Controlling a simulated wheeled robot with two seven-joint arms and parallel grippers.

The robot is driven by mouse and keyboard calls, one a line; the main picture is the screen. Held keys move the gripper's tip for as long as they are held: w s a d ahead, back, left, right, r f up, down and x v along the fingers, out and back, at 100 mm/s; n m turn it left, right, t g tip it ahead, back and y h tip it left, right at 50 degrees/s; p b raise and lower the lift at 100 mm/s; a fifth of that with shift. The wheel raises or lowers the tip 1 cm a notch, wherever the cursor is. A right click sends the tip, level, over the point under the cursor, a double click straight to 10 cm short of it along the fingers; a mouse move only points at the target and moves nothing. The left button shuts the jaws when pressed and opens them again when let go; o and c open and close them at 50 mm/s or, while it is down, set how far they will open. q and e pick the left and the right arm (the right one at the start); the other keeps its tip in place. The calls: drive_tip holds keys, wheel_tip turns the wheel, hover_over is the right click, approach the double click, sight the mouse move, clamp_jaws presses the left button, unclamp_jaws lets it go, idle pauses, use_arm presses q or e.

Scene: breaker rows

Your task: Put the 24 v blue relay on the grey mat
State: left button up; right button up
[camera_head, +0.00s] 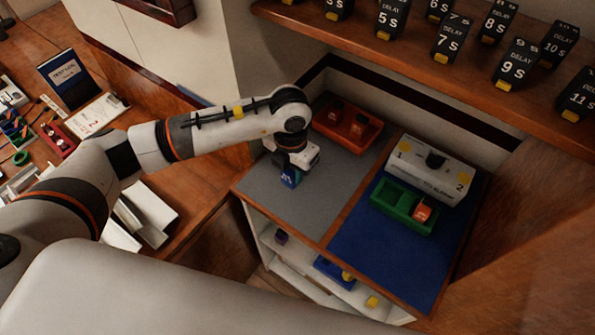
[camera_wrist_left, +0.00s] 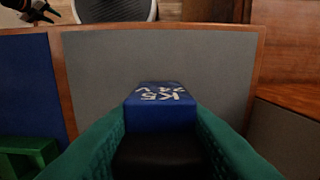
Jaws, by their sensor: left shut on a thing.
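The blue relay (camera_wrist_left: 162,105) shows in the left wrist view with white lettering that reads K5 and 24 V. It sits between the green fingers of my left gripper (camera_wrist_left: 160,145), which is shut on it. In the head view the blue relay (camera_head: 290,177) is under my left gripper (camera_head: 292,166), over the grey mat (camera_head: 300,212). The grey mat (camera_wrist_left: 200,60) also fills the middle of the left wrist view. I cannot tell whether the relay touches the mat.
A blue mat (camera_head: 375,250) lies to the right, with a green tray (camera_head: 388,212) holding an orange relay (camera_head: 422,211) and a white tester (camera_head: 440,172). Black delay blocks (camera_head: 447,40) line the shelf above.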

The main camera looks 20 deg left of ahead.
sight(292, 181)
use_arm(q)
wheel_tip(292, 181, down, 4)
drive_tip(key=shift+f+p, duration=0.2)
drive_tip(key=shift+p, duration=0.35)
drive_tip(key=shift+f, duration=0.35)
drive_tip(key=o, duration=1)
use_arm(e)
drive_tip(key=shift+d+r, duration=0.45)
use_arm(q)
drive_tip(key=shift+r, duration=0.15)
use_arm(e)
drive_tip(key=shift+r, duration=0.15)
use_arm(q)
wheel_tip(292, 181, up, 11)
drive_tip(key=b, duration=0.3)
drive_tip(key=shift+r, duration=0.55)
use_arm(e)
wheel_tip(292, 181, down, 3)
drive_tip(key=shift+a+f, duration=0.15)
drive_tip(key=shift+f, duration=0.05)
use_arm(q)
drive_tip(key=shift+d, duration=0.1)
